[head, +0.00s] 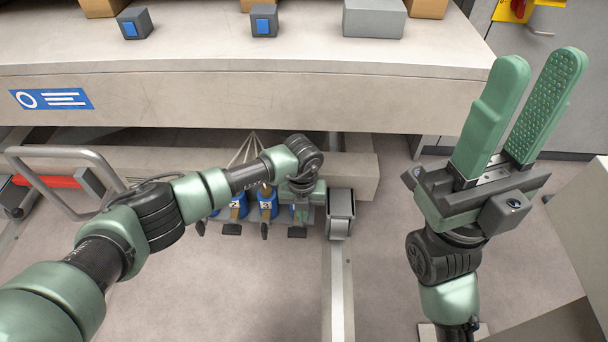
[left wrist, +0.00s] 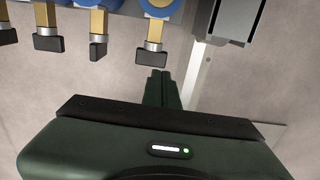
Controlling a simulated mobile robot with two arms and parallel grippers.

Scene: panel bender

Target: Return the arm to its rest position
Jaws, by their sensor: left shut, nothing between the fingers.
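My left arm (head: 200,192) reaches in from the left to just below the pale bench. Its gripper shows in the left wrist view (left wrist: 161,88), fingers together with nothing between them, in front of the blue fittings. In the head view the fingers are mostly hidden by the wrist. My right gripper (head: 541,62) stands upright at the right, its two green fingers apart and empty.
Numbered blue fittings (head: 238,206) with brass stems and black ends (left wrist: 152,57) hang near my left wrist. A grey block (head: 341,212) is right of them. A bent metal handle (head: 60,151) is at left. The bench front (head: 250,100) lies above; the floor (head: 230,290) is clear.

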